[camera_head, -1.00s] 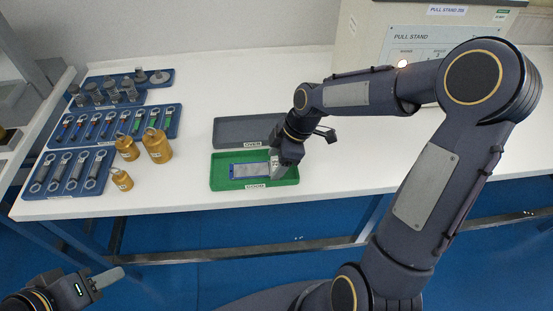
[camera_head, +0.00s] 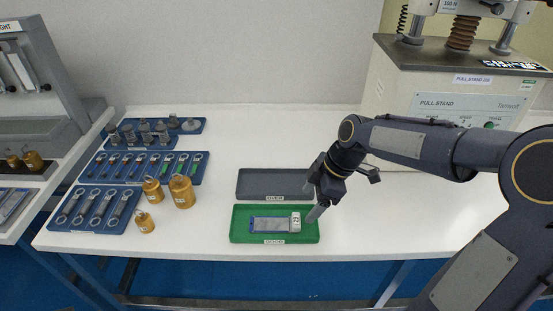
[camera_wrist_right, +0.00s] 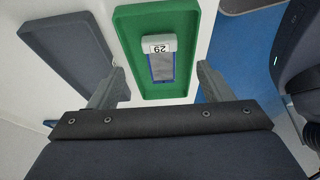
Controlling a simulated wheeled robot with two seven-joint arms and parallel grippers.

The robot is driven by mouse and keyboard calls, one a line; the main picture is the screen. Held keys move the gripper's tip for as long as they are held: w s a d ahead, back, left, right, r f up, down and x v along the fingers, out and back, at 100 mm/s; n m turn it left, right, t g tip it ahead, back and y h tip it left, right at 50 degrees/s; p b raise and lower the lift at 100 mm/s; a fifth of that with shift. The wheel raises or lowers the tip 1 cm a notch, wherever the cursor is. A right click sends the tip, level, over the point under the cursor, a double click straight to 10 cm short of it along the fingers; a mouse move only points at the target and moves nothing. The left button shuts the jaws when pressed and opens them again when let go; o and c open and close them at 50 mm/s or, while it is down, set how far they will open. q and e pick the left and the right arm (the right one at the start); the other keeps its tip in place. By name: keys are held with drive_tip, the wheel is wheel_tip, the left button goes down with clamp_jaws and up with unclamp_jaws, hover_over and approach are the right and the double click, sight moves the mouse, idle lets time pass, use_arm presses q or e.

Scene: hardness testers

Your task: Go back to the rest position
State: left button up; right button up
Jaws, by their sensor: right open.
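My right gripper (camera_head: 314,208) is at the right edge of the green tray (camera_head: 240,236) in the head view, its fingers pointing down. In the right wrist view the right gripper (camera_wrist_right: 162,88) is open, with its two fingers wide apart and nothing between them. A small blue and grey piece with a pale numbered block at one end (camera_head: 270,224) lies in the green tray, apart from the fingers. It also shows in the right wrist view (camera_wrist_right: 161,68). My left gripper is out of the head view.
A dark grey tray (camera_head: 270,184) lies behind the green one. Blue racks (camera_head: 125,222) of tools and brass weights (camera_head: 181,191) stand to the left. The pull stand (camera_head: 450,90) is at the back right. The white table (camera_head: 350,240) is clear in front of it.

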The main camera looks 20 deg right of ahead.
drive_tip(key=s+r+m+t+p, duration=0.1)
drive_tip(key=s+r+m+p, duration=0.1)
drive_tip(key=s+m, duration=0.3)
drive_tip(key=s+r+m+t+p, duration=0.2)
drive_tip(key=s+r+m, duration=0.2)
drive_tip(key=s+m, duration=0.2)
drive_tip(key=s+a+r+m+t+p, duration=0.1)
drive_tip(key=s+r+m, duration=0.3)
drive_tip(key=s, duration=0.4)
drive_tip(key=shift+s+m+h+p, duration=0.3)
drive_tip(key=shift+m+p, duration=0.3)
drive_tip(key=shift+m, duration=0.2)
